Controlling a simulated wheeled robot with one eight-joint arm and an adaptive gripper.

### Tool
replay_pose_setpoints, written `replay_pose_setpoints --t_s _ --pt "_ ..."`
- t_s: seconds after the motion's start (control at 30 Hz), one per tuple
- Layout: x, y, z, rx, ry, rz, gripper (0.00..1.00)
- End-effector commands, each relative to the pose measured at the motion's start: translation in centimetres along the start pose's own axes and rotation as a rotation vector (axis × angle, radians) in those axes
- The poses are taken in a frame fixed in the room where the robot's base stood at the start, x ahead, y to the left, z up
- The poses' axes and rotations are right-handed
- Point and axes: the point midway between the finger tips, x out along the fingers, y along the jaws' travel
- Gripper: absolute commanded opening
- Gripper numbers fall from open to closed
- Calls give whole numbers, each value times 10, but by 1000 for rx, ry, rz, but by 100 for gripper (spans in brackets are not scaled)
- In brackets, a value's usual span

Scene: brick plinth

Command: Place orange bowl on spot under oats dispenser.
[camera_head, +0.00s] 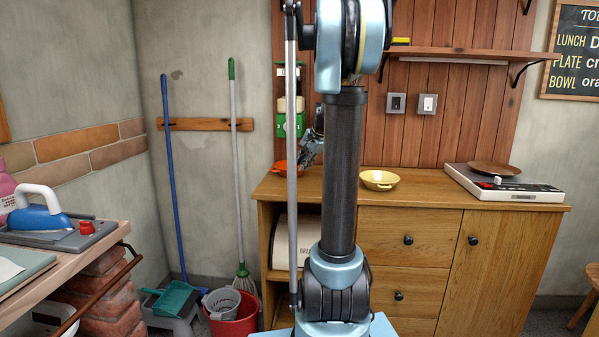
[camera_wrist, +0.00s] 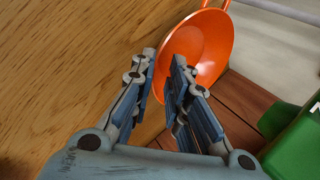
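The orange bowl (camera_head: 281,167) is at the back left of the wooden counter, below the oats dispenser (camera_head: 290,124) in the head view. The dispenser has a green body and pale container and hangs against the plank wall. In the wrist view the bowl (camera_wrist: 208,48) shows its inside and a loop handle. My gripper (camera_wrist: 163,57) has its fingers apart, with the bowl's near rim between or just behind the tips; I cannot tell if they touch it. In the head view my gripper (camera_head: 312,150) is right of the bowl, partly hidden by my arm.
A yellow bowl (camera_head: 379,180) stands on the counter right of my arm. A hot plate (camera_head: 505,184) with a brown pan (camera_head: 493,169) is farther right. A shelf (camera_head: 455,55) runs above. A green part (camera_wrist: 294,147), probably the dispenser, is close right of my fingers.

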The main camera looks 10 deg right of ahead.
Motion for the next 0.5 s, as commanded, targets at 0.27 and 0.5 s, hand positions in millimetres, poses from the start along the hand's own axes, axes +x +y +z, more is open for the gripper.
replay_pose_setpoints --t_s 0.27,0.5 --pt "-51 0 0 1 1 0 15" --pt "-71 0 0 1 1 0 15"
